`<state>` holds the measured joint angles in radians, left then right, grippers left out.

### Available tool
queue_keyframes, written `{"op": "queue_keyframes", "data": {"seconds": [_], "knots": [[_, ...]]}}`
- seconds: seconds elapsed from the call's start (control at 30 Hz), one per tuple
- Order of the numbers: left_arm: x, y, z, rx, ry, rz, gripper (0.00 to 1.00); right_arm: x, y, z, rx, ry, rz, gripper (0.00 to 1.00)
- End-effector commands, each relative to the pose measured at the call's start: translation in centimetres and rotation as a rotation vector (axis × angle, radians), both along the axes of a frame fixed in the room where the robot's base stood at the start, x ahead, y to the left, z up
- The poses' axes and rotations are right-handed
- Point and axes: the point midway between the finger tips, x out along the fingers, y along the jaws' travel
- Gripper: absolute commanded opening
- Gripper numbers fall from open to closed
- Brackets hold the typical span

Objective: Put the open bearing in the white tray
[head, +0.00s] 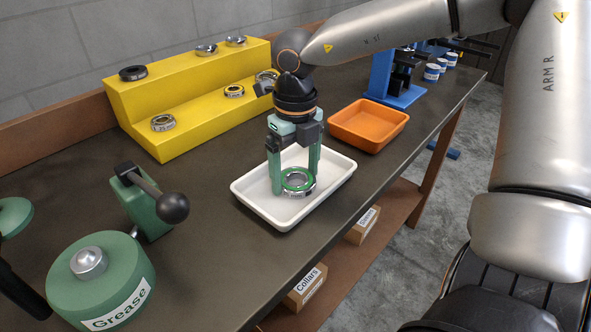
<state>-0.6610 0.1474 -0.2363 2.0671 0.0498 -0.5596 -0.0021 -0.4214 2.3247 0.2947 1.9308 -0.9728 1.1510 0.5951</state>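A bearing with a green ring around its bore and a silver outer rim (298,182) is in the white tray (251,203), near its middle. My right gripper (296,182) points straight down over the tray, with its two green fingers on either side of this bearing. The left finger is at the bearing's left edge and the right finger is at its right rear edge. I cannot tell whether the fingers press on it or stand just clear, nor whether it rests on the tray floor. My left gripper is not in view.
A yellow stepped rack (190,95) with several bearings and rings stands behind, left of the tray. An orange tray (368,124) is behind right, near a blue press (388,80). A green grease container (100,275) and a green fixture with a black knob (145,205) stand front left.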

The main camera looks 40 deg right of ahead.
Motion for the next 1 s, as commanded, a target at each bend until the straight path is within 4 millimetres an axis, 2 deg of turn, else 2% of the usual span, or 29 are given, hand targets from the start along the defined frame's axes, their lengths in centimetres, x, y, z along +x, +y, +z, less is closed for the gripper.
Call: {"op": "queue_keyframes", "data": {"seconds": [0.1,0.33,0.47,0.8,1.0], "knots": [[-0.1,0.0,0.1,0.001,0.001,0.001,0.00,0.0,0.0,0.1,0.000,0.000,0.000,1.00],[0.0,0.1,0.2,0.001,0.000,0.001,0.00,0.0,0.0,0.2,0.000,0.000,0.000,1.00],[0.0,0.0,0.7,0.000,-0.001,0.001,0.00,0.1,0.0,1.1,0.000,-0.003,0.000,1.00],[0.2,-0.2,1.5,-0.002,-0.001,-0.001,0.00,0.1,0.0,8.4,-0.001,-0.005,-0.002,1.00],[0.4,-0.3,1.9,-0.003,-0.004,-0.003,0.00,0.1,0.0,11.4,-0.002,-0.003,-0.001,1.00]]}}
